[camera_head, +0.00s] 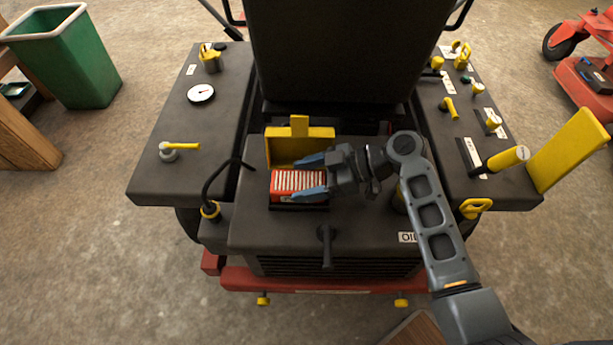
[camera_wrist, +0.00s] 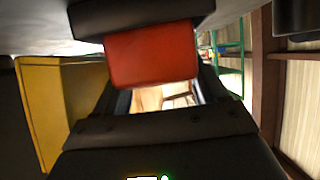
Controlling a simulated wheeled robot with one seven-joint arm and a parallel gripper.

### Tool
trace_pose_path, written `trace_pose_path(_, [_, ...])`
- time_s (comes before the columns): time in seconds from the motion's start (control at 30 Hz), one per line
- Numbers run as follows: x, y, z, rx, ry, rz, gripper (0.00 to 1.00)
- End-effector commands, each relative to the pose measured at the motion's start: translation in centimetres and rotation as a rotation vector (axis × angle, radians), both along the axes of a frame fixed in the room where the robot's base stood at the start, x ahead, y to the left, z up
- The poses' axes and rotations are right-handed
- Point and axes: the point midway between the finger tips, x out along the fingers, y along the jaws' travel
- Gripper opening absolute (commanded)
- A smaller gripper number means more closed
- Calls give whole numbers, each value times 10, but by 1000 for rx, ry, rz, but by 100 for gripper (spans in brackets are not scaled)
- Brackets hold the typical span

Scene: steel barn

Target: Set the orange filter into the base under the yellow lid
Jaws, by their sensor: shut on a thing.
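The orange filter (camera_head: 299,183), with pale pleats on top, sits at the dark base (camera_head: 298,207) on the machine's deck, in front of the raised yellow lid (camera_head: 285,148). My gripper (camera_head: 318,176) reaches in from the right and is shut on the filter, one finger at its far side and one at its near side. In the wrist view the filter (camera_wrist: 152,55) shows as a plain red-orange face, with the yellow lid (camera_wrist: 62,110) at the left. How deep the filter sits in the base cannot be told.
A black lever (camera_head: 326,245) stands just in front of the base. A black hose with a yellow collar (camera_head: 210,210) is at its left. A gauge (camera_head: 201,93) and yellow handles (camera_head: 183,146) are on the left fender. A yellow panel (camera_head: 568,150) stands at the right.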

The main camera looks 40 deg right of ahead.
Motion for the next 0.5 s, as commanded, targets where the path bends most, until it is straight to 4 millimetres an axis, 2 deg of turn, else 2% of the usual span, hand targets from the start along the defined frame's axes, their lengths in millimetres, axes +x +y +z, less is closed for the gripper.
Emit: trace_pose_path(0.5, [0,0,-8,0,0,0,35])
